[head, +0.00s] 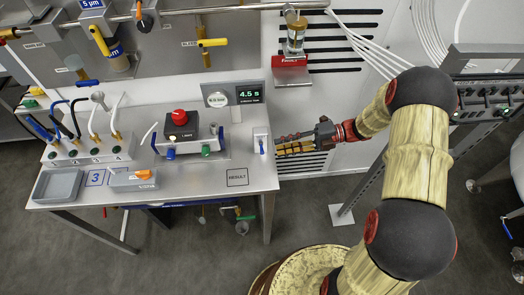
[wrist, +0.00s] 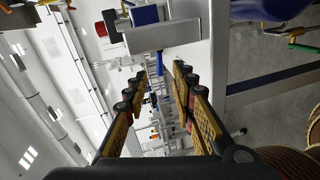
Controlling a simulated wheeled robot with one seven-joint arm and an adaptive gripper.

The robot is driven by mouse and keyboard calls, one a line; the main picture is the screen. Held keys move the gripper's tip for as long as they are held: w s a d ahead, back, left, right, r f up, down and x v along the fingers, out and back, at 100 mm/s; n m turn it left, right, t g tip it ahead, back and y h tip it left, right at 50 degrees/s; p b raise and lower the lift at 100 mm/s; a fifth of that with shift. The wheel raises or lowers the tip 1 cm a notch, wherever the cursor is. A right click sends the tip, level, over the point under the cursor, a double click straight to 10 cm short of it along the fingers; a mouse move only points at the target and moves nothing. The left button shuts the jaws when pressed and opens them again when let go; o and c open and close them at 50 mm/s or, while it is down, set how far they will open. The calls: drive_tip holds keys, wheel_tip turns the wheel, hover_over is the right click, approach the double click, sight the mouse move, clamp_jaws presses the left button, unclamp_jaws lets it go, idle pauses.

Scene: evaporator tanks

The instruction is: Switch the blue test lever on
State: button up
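The blue test lever (head: 262,148) is a short blue handle on a small white box (head: 261,134) at the right end of the bench. In the head view it points down toward the bench front. In the wrist view the blue lever (wrist: 158,63) sticks out from the white box (wrist: 160,32), seen between and beyond my fingertips. My gripper (head: 283,145) is just right of the box, with its fingers pointing left toward it. In the wrist view my gripper (wrist: 160,78) is open and empty. I see no contact with the lever, though the exact gap is unclear.
A display (head: 249,95) reading 4.5 s stands behind the box. A red-button unit (head: 180,122) with blue and green knobs sits to the left. Grey trays (head: 57,184) and a hose rack (head: 90,150) lie farther left. The bench front right is clear around the RESULT square (head: 237,177).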

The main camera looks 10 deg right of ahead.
sight(262, 149)
drive_tip(key=a, duration=0.2)
drive_tip(key=a+f+b, duration=0.1)
drive_tip(key=a, duration=0.4)
drive_tip(key=shift+s+a+f+b, duration=0.1)
drive_tip(key=shift+a+f+b, duration=0.15)
drive_tip(key=shift+b, duration=0.05)
drive_tip(key=c, duration=0.4)
clamp_jaws()
